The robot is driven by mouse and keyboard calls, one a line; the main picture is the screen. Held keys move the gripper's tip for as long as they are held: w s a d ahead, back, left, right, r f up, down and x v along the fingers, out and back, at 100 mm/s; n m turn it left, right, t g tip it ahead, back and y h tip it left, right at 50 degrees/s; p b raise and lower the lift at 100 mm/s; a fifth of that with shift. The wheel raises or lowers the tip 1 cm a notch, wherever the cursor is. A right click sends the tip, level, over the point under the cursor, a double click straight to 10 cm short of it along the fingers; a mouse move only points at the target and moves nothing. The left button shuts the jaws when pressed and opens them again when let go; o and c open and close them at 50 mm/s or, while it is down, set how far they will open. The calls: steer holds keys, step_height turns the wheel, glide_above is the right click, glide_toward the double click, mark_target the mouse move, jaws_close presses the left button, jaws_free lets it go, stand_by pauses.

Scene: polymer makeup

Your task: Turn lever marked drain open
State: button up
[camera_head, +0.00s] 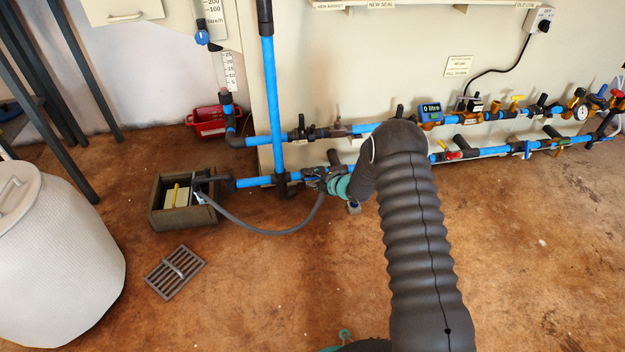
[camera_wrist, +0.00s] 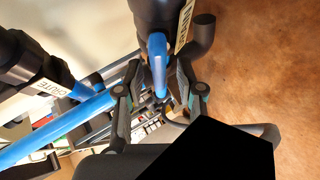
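A blue lever (camera_wrist: 158,62) on a dark valve body (camera_wrist: 160,12) shows in the wrist view. A yellow tag (camera_wrist: 185,25) sits beside it; its lettering is too tilted and small for me to read with certainty. The two fingers of my gripper (camera_wrist: 160,82) flank the lever, one on each side. I cannot tell whether they press on it. In the head view my gripper (camera_head: 318,178) is at the lower blue pipe (camera_head: 255,182), left of my arm. The lever is hidden there behind the gripper.
Another valve with a white label (camera_wrist: 47,87) stands left in the wrist view. A grey hose (camera_head: 255,229) runs to a wooden box (camera_head: 181,219). A floor grate (camera_head: 175,271), red bin (camera_head: 207,123) and white barrel (camera_head: 55,255) stand left. Floor in front is clear.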

steer(key=v, duration=1.2)
